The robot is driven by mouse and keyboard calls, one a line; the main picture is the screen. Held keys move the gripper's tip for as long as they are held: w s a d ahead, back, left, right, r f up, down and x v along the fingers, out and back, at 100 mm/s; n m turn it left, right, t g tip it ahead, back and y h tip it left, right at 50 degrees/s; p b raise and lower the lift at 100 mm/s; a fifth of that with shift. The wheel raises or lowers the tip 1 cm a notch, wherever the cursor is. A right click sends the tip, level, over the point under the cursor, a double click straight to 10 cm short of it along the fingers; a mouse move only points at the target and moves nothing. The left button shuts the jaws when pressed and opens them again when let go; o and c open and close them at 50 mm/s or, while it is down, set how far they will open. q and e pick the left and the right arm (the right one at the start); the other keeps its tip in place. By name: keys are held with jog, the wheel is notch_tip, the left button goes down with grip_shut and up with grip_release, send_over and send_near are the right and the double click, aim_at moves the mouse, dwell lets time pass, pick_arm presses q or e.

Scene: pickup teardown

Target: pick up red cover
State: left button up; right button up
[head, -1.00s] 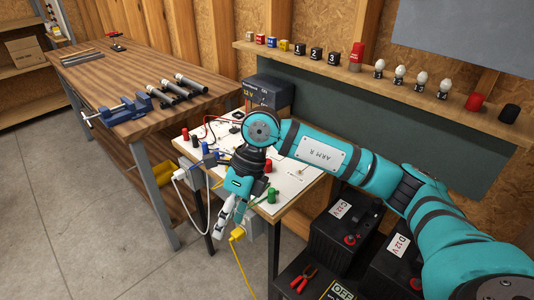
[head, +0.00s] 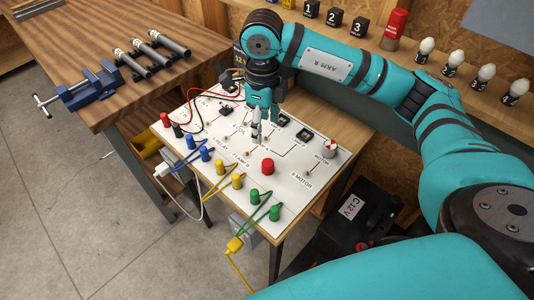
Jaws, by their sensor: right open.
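A short red cylindrical cap (head: 267,166), which looks like the red cover, stands upright on the white circuit board (head: 310,190) near its middle. My right gripper (head: 257,138) points down over the board, behind and slightly left of the cap, apart from it in the picture. Its fingers look narrow from this angle, with nothing seen between them. How high its tips are above the board is hard to tell. My left gripper is not in view.
Blue, yellow and green plugs (head: 275,213) with wires line the board's front edge. A red and white motor disc (head: 329,147) stands at right. A shelf behind holds a red canister (head: 394,29) and bulbs (head: 484,76). A workbench (head: 100,40) with a blue vise (head: 92,90) is at left.

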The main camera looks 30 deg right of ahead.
aim_at(267, 162)
notch_tip(267, 162, down, 10)
jog(key=shift+s+r+p, duration=0.1)
jog(key=shift+r+p, duration=0.1)
jog(key=shift+p, duration=1.05)
jog(key=shift+f, duration=0.2)
jog(key=shift+s+f, duration=0.15)
jog(key=f+p, duration=0.1)
jog(key=f, duration=0.2)
jog(key=f+p, duration=0.1)
jog(key=shift+d+f+p, duration=0.3)
jog(key=shift+f, duration=0.2)
jog(key=c, duration=0.9)
